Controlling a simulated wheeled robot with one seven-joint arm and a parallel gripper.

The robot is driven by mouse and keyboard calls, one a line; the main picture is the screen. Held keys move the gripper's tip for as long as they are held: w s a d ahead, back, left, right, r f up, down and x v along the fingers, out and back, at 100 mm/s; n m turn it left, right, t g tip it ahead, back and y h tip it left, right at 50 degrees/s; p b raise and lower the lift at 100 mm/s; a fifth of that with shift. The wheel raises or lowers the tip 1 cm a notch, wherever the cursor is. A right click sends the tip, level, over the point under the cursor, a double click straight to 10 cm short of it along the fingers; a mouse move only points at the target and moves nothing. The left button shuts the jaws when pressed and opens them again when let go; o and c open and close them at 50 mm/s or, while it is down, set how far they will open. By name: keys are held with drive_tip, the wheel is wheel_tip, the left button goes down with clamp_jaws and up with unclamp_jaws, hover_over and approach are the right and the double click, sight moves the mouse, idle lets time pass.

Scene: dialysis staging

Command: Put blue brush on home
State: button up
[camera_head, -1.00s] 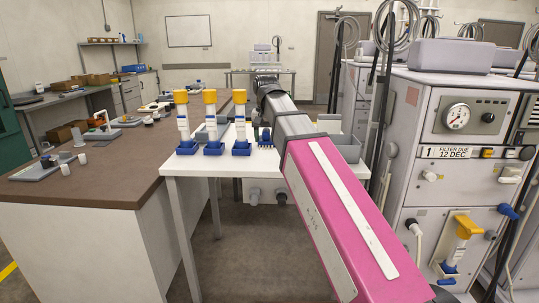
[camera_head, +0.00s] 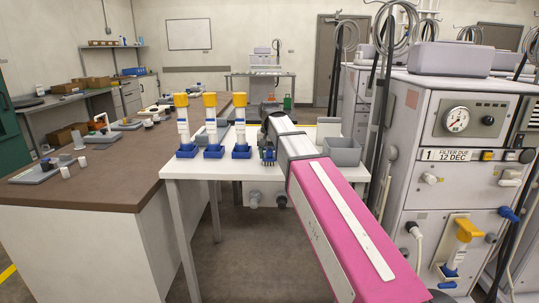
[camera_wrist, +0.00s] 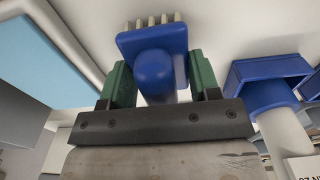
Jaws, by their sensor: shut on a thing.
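The blue brush (camera_wrist: 153,72) has a blue block, a rounded blue knob and pale bristles. In the wrist view it sits between the green fingers of my gripper (camera_wrist: 155,82), which is shut on it. The bristles face away from the palm. In the head view the brush (camera_head: 267,155) shows as a small blue patch beside the end of my arm, over the white table (camera_head: 215,164). I cannot tell whether it touches the tabletop. My arm hides most of the gripper there. I cannot make out which spot is home.
Several yellow-capped filters, including one nearby (camera_head: 241,125), stand in blue holders left of my gripper. A blue holder (camera_wrist: 262,82) is close on the right in the wrist view. A grey bin (camera_head: 342,152) stands on the right. A light-blue panel (camera_wrist: 45,48) shows at upper left.

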sight(270, 148)
drive_tip(key=o, duration=1.1)
wheel_tip(270, 148, up, 12)
drive_tip(key=shift+s, duration=0.1)
